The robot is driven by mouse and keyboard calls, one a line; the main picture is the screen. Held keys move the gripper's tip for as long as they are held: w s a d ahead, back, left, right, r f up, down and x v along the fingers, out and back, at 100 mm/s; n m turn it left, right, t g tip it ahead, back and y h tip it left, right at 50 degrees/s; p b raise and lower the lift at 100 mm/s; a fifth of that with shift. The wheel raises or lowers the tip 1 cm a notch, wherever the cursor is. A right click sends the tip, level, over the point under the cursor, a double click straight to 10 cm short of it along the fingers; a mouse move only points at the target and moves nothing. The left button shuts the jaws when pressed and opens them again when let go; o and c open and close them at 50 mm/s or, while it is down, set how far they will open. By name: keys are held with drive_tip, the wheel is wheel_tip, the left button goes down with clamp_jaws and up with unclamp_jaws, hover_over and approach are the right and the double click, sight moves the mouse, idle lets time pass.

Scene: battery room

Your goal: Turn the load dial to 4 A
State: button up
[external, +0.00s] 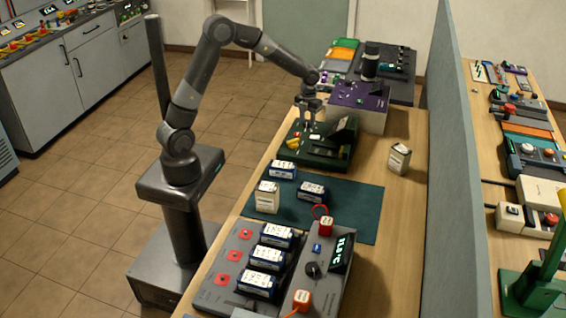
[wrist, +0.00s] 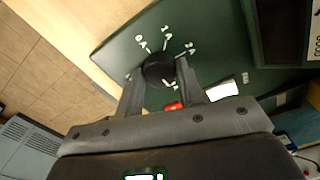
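The load dial (wrist: 159,70) is a round black knob on a dark green unit (wrist: 115,48). White marks ring it in the wrist view; 0, 1A and 2A look readable, and another mark below right is partly covered. I cannot make out where the knob's pointer stands. My gripper (wrist: 160,72) has one finger on each side of the knob, and both fingertips appear to touch it. In the external view my gripper (external: 309,122) points down over the green unit (external: 295,158), and the dial is hidden there.
A red part (wrist: 174,106) lies just below the dial, between my fingers. A dark raised display (external: 343,131) stands right of my gripper. A purple box (external: 358,98) stands behind. A teal mat (external: 345,212) with battery packs lies in front.

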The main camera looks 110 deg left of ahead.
sight(307, 122)
drive_tip(key=o, duration=0.4)
drive_tip(key=shift+o, duration=0.2)
wheel_tip(307, 122, up, 11)
idle(0.3)
drive_tip(key=shift+f, duration=0.1)
drive_tip(key=s+d+r+n+t+y, duration=0.15)
drive_tip(key=d+r+n, duration=0.3)
drive_tip(key=d, duration=0.65)
drive_tip(key=s+d+r+n+t, duration=0.15)
drive_tip(key=d+r+n, duration=0.3)
drive_tip(key=d, duration=0.65)
drive_tip(key=s+d+f+n+t+h, duration=0.1)
drive_tip(key=s+d+n+t, duration=0.1)
drive_tip(key=s+d+n, duration=1)
drive_tip(key=shift+s+d+n+t, duration=0.3)
drive_tip(key=shift+s+d, duration=0.75)
drive_tip(key=shift+d, duration=0.05)
